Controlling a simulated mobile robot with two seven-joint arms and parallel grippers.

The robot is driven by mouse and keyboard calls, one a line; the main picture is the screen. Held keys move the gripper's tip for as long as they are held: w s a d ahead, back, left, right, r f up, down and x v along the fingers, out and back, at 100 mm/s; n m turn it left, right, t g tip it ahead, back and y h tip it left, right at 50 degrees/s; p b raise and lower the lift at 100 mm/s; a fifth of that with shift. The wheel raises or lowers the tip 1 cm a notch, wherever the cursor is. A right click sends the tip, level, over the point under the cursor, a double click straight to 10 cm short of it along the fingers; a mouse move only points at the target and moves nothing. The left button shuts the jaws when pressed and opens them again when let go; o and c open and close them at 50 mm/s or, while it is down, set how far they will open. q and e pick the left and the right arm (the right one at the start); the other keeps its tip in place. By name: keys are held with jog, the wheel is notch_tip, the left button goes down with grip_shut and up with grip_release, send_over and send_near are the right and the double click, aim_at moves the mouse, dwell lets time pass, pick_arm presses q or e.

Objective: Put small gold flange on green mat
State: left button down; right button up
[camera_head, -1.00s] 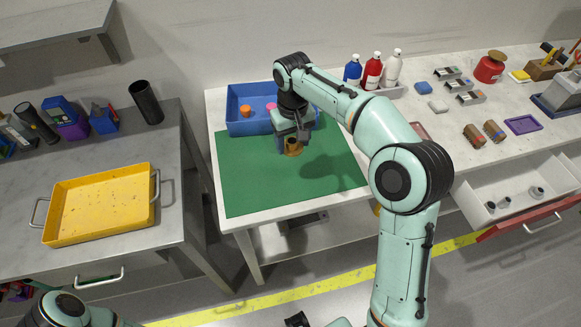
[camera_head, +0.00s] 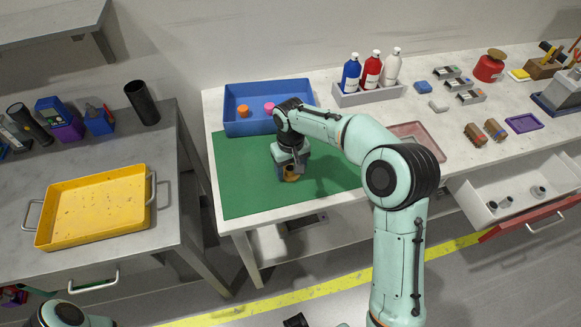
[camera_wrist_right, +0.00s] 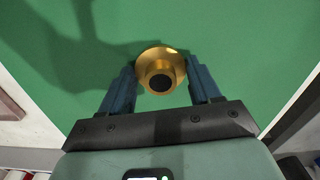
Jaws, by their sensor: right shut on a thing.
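The small gold flange (camera_wrist_right: 160,68) is between the two fingers of my right gripper (camera_wrist_right: 162,84) in the right wrist view, with its round hub and dark bore facing the camera. In the head view the gold flange (camera_head: 291,177) shows just under my right gripper (camera_head: 288,174), partly hidden by it. My right gripper is shut on the flange, over the green mat (camera_head: 240,186). I cannot tell whether the flange touches the mat. My left arm shows only at the lower left corner, and its gripper is not in view.
A blue tray (camera_head: 236,125) with an orange and a pink piece lies behind the mat. A pinkish tray (camera_head: 432,140) is to the right. Several bottles stand in a grey holder (camera_head: 370,96) at the back. A yellow tray (camera_head: 95,210) rests on the left bench. The mat around the gripper is bare.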

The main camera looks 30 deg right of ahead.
aim_at(291, 169)
jog(key=shift+f, duration=0.1)
jog(key=o, duration=1.2)
notch_tip(291, 169, up, 12)
jog(key=shift+r+p, duration=0.15)
jog(key=shift+p, duration=0.7)
